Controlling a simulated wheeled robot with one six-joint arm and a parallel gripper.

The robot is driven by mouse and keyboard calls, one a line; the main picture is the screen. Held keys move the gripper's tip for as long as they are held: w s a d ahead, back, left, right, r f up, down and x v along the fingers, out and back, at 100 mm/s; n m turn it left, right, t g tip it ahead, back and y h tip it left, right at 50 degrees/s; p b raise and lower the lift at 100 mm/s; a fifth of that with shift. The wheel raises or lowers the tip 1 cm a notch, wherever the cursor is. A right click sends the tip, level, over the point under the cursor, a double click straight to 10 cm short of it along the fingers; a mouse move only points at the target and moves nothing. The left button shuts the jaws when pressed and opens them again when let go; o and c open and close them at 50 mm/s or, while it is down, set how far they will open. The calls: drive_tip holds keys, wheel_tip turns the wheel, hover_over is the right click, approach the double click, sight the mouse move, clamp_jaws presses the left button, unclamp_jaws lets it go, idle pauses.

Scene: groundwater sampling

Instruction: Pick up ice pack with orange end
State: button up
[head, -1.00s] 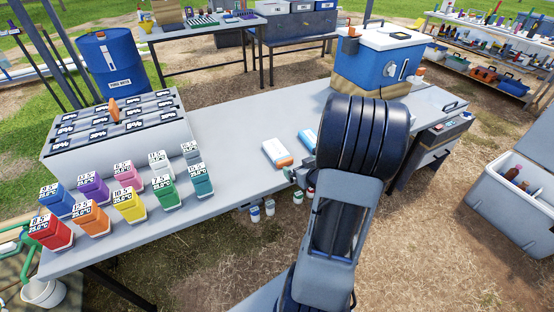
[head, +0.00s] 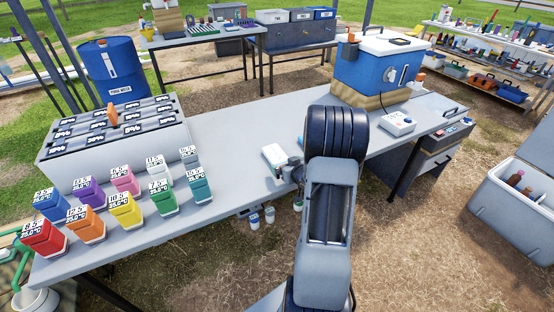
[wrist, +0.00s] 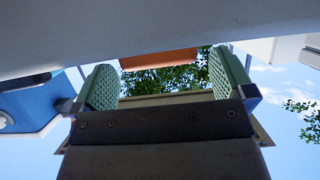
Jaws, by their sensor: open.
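A white ice pack (head: 273,154) lies on the grey table near its front edge, just left of my arm in the head view. Its orange end is hidden there behind my gripper (head: 291,170), which is at the pack's near end. In the wrist view my gripper (wrist: 163,83) is open, with its two green ribbed pads apart and nothing clamped between them. An orange strip (wrist: 158,63) shows beyond the gap between the pads; I cannot tell for sure whether it is the pack's end.
A blue cooler (head: 376,65) and a white meter box (head: 397,123) are at the table's right end. Several coloured bottles and a grey rack (head: 120,155) fill the left. The middle of the table (head: 235,130) is clear.

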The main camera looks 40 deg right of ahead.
sight(277, 158)
drive_tip(key=shift+x, duration=1.25)
drive_tip(key=c, duration=1.1)
drive_tip(key=shift+r, duration=0.15)
